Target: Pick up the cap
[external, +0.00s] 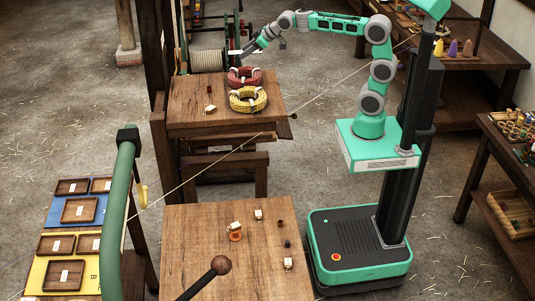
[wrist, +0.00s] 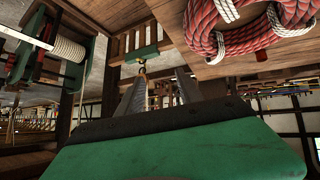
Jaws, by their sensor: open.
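Small dark brown cylinders, which may be caps, stand on the near table: one (external: 280,223) and another (external: 287,243) below it. A similar dark piece (external: 209,90) is on the far bench; I cannot tell which of them is the cap. My gripper (external: 244,52) is stretched out beyond the far bench's back edge, near the rope reel. In the wrist view, the two grey fingers of my gripper (wrist: 160,80) are apart with nothing between them. No cap can be made out there.
On the far bench (external: 190,122) lie a red rope coil (external: 244,76) and a yellow coil (external: 248,99). The rope reel (external: 207,61) stands behind. A taut line (external: 317,94) crosses the scene. The near table (external: 190,250) holds small tagged pieces and an orange-based piece (external: 235,234).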

